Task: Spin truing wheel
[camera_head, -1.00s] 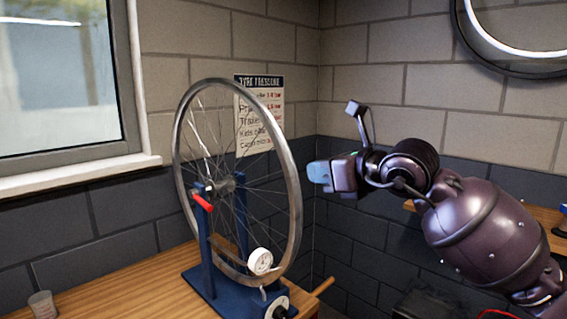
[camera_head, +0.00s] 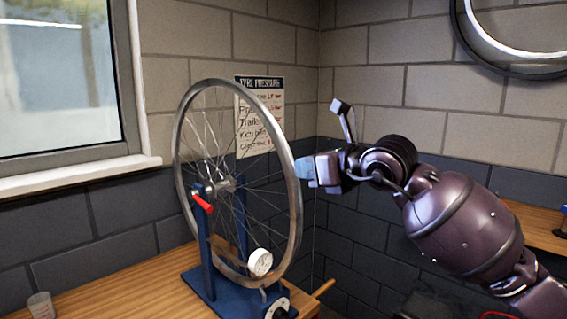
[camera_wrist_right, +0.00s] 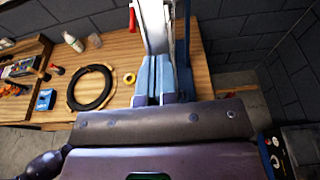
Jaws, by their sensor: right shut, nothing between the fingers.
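The spoked truing wheel (camera_head: 294,190) stands upright in a blue truing stand (camera_head: 206,255) on the wooden bench, with a red lever (camera_head: 202,203) and a white round dial (camera_head: 260,262) on the stand. My right gripper (camera_head: 303,168) is shut and empty, its fingertips at the right side of the rim. In the right wrist view the shut fingers (camera_wrist_right: 154,82) point at the rim (camera_wrist_right: 155,28), which shows just past them. I cannot tell whether they touch it. My left gripper is not in view.
The bench (camera_wrist_right: 115,55) holds a black ring (camera_wrist_right: 92,87), a yellow roll (camera_wrist_right: 129,78), a blue box (camera_wrist_right: 45,100) and a white bottle (camera_wrist_right: 73,42). A small cup (camera_head: 41,305) stands at the bench's left. A window and walls bound the corner.

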